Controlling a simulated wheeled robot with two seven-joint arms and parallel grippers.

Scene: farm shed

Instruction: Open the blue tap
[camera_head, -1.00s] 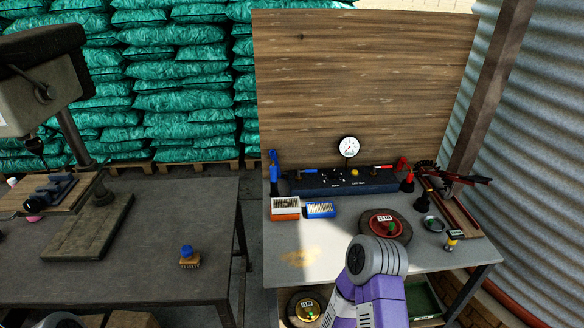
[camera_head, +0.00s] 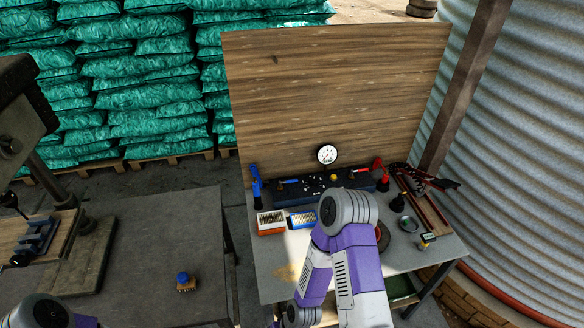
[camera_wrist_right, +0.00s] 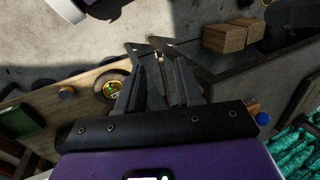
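The dark blue manifold box (camera_head: 330,186) sits on the right bench under a plank backboard. A small blue lever (camera_head: 288,181) shows at its left end, and a blue-handled upright tool (camera_head: 256,184) stands just left of it. I cannot tell for sure which blue part is the tap. My right gripper (camera_wrist_right: 164,72) is open and empty in the right wrist view, with the floor and bench edges beyond. In the head view its fingers are hidden; my purple right arm covers part of the bench front. My left gripper is out of view.
A gauge (camera_head: 327,155) stands above the manifold, with red-handled tools (camera_head: 380,174) to its right. An orange-and-white box (camera_head: 270,222) and a blue tray (camera_head: 303,218) lie before it. A blue-topped brush (camera_head: 185,281) sits on the left table. A gap separates the tables.

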